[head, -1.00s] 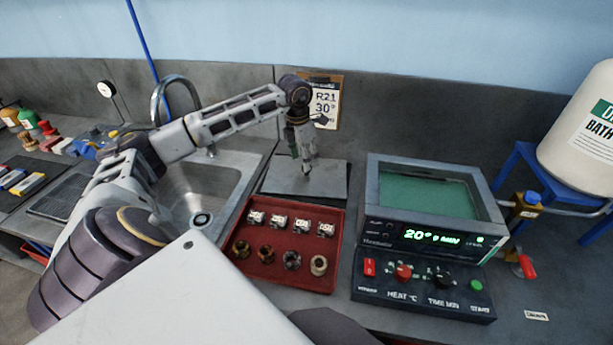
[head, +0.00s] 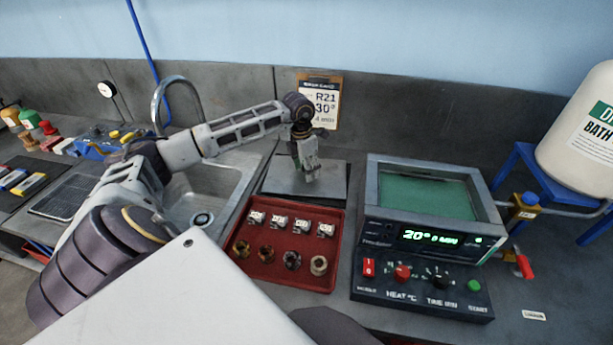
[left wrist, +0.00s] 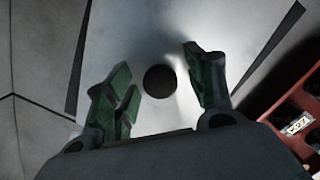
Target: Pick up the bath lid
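The bath lid (head: 283,180) is a flat grey plate lying on the bench behind the red tray, beside the sink. In the left wrist view the pale lid (left wrist: 140,40) fills the middle, with a round dark knob (left wrist: 160,81) on it. My left gripper (head: 310,178) is over the lid in the head view. In the left wrist view my left gripper (left wrist: 160,88) is open, with the knob showing between its green-padded fingers; I cannot tell how far above the knob they are. My right gripper is not in view.
The red tray (head: 240,264) holds several metal pieces in front of the lid. The bath (head: 490,210) with green contents stands uncovered to the right, above its control panel (head: 425,298). The sink (head: 222,192) and tap are left. A notice (head: 322,100) leans behind.

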